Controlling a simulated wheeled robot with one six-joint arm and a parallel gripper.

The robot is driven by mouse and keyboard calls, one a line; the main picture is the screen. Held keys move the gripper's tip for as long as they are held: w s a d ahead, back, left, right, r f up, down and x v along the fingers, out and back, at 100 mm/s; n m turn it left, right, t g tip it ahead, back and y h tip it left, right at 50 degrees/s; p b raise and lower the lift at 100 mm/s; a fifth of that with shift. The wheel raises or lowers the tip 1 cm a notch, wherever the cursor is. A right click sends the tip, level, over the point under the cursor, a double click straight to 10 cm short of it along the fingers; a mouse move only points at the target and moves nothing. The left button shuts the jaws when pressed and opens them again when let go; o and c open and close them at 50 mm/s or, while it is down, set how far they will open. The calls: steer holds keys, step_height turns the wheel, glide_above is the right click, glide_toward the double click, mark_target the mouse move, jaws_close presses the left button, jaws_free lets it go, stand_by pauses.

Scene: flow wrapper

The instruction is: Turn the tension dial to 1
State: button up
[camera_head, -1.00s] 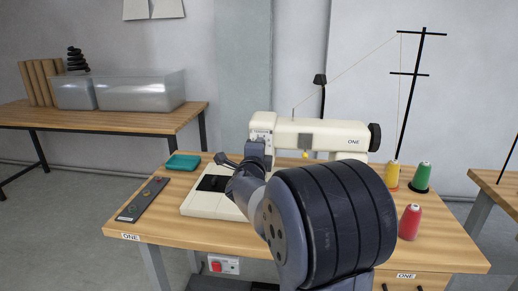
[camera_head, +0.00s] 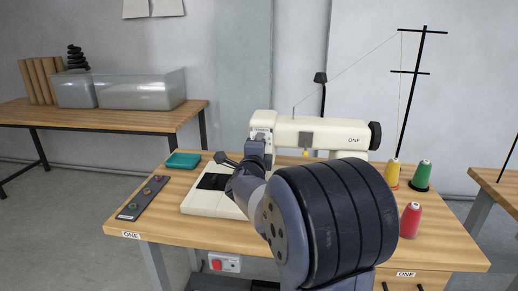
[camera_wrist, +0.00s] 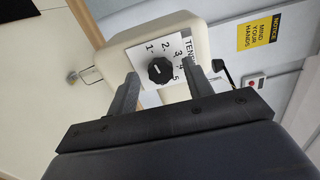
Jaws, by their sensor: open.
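The tension dial (camera_wrist: 160,71) is a round black knob on a white plate marked with the numbers 1 to 5, on the end face of the cream sewing machine (camera_head: 322,131). A small pale mark shows on the knob, but I cannot tell for sure which number it points to. My gripper (camera_wrist: 162,76) is open, with one finger on each side of the dial in the wrist view. I cannot tell whether either finger touches the knob. In the head view, my arm hides most of the machine's lower part, and my gripper stands against its left end.
The wooden table (camera_head: 200,240) also holds a teal box (camera_head: 183,160), a dark control strip (camera_head: 142,198), and yellow (camera_head: 392,174), green (camera_head: 420,177) and red (camera_head: 410,220) thread spools. A thin thread stand (camera_head: 408,110) rises behind the spools.

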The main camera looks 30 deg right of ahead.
steer(key=v, duration=1)
steer(key=shift+s+a+p, duration=0.25)
steer(key=shift+p, duration=0.05)
steer(key=x, duration=1.1)
steer(key=shift+b, duration=0.4)
steer(key=shift+s, duration=0.1)
